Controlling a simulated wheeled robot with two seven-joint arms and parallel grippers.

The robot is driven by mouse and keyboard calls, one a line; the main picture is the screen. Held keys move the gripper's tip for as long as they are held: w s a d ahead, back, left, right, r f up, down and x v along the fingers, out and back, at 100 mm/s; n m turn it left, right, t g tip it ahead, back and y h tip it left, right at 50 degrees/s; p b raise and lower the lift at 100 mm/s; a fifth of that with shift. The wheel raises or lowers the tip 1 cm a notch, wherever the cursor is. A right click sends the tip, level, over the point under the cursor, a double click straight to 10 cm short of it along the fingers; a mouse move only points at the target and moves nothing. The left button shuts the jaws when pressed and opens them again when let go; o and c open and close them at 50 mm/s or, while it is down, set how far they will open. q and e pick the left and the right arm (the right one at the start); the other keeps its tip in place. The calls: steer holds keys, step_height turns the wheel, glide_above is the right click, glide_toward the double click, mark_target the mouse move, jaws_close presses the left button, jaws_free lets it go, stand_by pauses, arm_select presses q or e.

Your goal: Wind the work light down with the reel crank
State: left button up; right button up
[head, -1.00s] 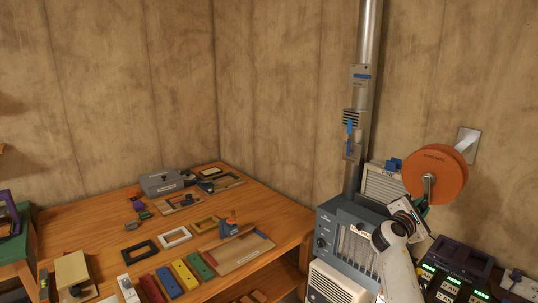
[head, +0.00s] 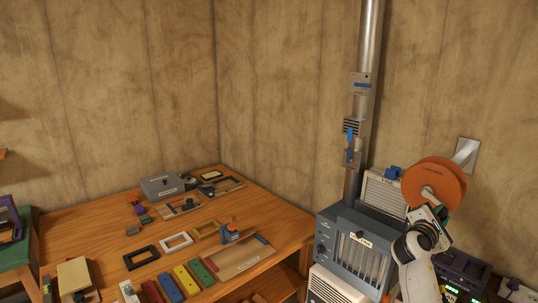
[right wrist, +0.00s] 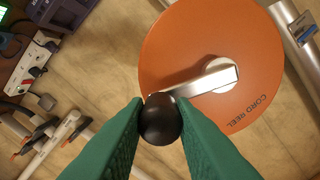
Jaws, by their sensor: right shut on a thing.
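The orange cord reel (head: 428,177) is mounted on the wall at the right in the head view. In the right wrist view the reel (right wrist: 185,45) fills the upper middle, marked CORD REEL. Its silver crank arm (right wrist: 206,82) runs from the hub down-left to a black knob (right wrist: 160,125). My right gripper (head: 434,214) is at the reel's lower edge. In the right wrist view its green fingers (right wrist: 160,112) are shut on the knob, one on each side. My left gripper is out of view. I cannot make out the work light.
A grey heater-like cabinet (head: 322,249) and a metal pipe (head: 370,45) stand left of my right arm. Black units with green displays (head: 459,270) sit below right. A wooden bench (head: 105,222) with several small frames and coloured blocks is at the left.

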steer(key=shift+s+d+r, duration=0.3)
steer(key=shift+d+r, duration=0.1)
steer(key=shift+r, duration=2.1)
steer(key=shift+w+a+r, duration=0.2)
steer(key=shift+w+r, duration=0.05)
steer(key=shift+r, duration=0.4)
steer(key=shift+w+a+r, duration=0.15)
steer(key=shift+w+r, duration=0.05)
steer(key=shift+r, duration=0.45)
steer(key=shift+w+a+r, duration=0.25)
steer(key=shift+w+r, duration=0.1)
steer(key=shift+r, duration=0.1)
steer(key=shift+w+a+r, duration=0.35)
steer(key=shift+w+a, duration=0.2)
steer(key=shift+w, duration=0.05)
steer(key=shift+w+a+r, duration=0.3)
steer(key=shift+w+a, duration=0.2)
steer(key=shift+w, duration=0.15)
steer(key=shift+w+a+r, duration=0.35)
steer(key=shift+w+a, duration=0.2)
steer(key=shift+w, duration=0.05)
steer(key=shift+w+a+f+b, duration=0.15)
steer(key=shift+w+a+b, duration=0.15)
jaws_close()
steer(key=shift+w+a+f+b, duration=0.55)
steer(key=shift+w+a, duration=0.3)
steer(key=shift+w, duration=0.05)
steer(key=o, duration=1)
jaws_free()
steer(key=shift+s, duration=0.1)
